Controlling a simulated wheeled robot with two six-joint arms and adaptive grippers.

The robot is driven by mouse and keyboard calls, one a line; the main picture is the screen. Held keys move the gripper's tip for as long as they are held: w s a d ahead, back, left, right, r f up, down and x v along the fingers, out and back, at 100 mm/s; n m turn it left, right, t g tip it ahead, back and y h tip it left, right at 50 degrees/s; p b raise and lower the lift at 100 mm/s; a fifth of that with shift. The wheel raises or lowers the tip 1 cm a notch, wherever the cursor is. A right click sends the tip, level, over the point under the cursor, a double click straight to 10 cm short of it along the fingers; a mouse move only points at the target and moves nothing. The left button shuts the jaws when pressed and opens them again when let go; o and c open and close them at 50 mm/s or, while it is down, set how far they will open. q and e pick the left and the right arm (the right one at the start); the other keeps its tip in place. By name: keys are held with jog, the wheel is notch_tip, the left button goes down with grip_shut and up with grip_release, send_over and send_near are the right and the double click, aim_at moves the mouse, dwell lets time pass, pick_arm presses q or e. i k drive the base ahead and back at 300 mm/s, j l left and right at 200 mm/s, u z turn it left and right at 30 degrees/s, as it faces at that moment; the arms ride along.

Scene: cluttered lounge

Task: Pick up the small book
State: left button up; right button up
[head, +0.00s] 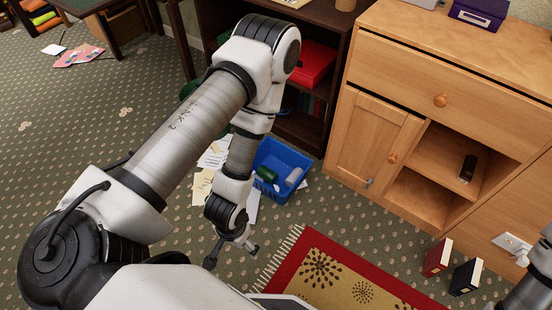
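Two small books stand upright on the carpet at the lower right: a red book (437,257) and a black book (466,277), slightly apart. I cannot tell which one the task means. My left gripper (231,255) hangs above the carpet left of the rug, its fingers spread and nothing visible between them. It is well to the left of both books. Part of my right arm shows at the lower right edge, close to the black book, but its gripper is not visible.
A wooden cabinet (440,60) with an open shelf holding a dark object (467,168) stands behind the books. A red-bordered rug (330,280) lies left of them. A blue bin (278,170) and loose papers (205,185) are near my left arm. Open carpet is at left.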

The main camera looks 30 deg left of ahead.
aim_at(467, 277)
jog(key=i+l+z, duration=0.1)
jog(key=z, duration=1.05)
